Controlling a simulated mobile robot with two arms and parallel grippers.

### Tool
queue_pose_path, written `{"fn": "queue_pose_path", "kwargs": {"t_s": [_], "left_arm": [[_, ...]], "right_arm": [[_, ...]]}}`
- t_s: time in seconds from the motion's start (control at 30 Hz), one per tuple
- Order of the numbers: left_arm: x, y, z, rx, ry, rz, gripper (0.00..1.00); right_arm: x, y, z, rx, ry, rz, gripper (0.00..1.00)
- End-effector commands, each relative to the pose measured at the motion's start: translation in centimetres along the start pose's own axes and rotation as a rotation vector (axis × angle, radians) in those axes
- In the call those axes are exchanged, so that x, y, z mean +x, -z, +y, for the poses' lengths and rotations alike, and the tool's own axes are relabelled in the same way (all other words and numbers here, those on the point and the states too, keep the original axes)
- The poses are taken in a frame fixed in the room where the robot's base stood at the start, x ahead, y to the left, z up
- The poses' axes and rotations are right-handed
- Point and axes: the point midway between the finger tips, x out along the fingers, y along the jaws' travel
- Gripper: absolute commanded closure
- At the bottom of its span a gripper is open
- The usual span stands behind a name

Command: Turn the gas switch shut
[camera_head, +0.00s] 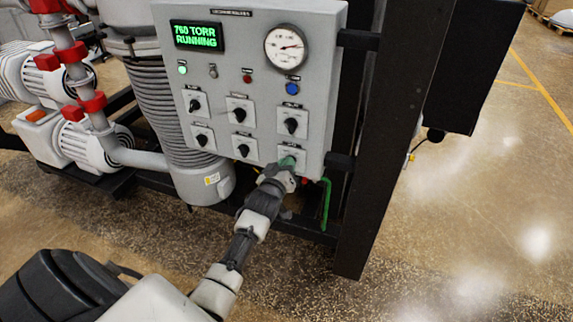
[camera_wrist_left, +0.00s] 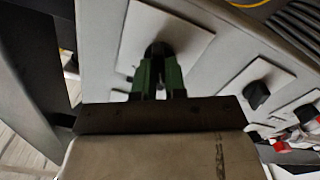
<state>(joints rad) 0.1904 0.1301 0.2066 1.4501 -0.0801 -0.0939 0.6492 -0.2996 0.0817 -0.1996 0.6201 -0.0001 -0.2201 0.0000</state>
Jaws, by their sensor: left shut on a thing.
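The grey control panel (camera_head: 335,60) carries several black rotary switches on white plates. My left gripper (camera_head: 289,163) is at the lowest switch of the right column. In the left wrist view, the green fingers of my left gripper (camera_wrist_left: 158,72) are shut on the black knob of this switch (camera_wrist_left: 158,48), in front of its white plate (camera_wrist_left: 185,30). The fingers and wrist hide most of the knob and its label, so I cannot read its name or its exact angle. My right gripper is not in view.
Another switch (camera_head: 291,126) sits just above the held one, and one (camera_head: 243,150) to its left. A dark upright post (camera_head: 375,150) stands right of the panel. The display (camera_head: 198,36) reads 750 TORR RUNNING. Open floor (camera_head: 480,220) lies to the right.

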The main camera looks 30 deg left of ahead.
Motion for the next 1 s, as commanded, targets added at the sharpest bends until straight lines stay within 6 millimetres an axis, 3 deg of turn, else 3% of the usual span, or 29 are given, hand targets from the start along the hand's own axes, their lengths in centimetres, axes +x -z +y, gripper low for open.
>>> {"fn": "queue_pose_path", "kwargs": {"t_s": [0.63,0.67,0.8,1.0], "left_arm": [[0.00,-0.02,-0.04,-0.059,0.001,0.000,1.00],[0.00,-0.02,-0.04,-0.059,0.001,0.000,0.87],[0.00,-0.02,-0.04,-0.058,0.000,0.000,0.65],[0.00,-0.01,-0.04,-0.056,0.000,0.000,0.63]], "right_arm": [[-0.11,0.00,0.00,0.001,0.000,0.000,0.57],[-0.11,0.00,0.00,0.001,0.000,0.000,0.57],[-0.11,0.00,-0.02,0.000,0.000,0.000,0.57],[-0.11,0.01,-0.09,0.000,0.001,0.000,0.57]]}}
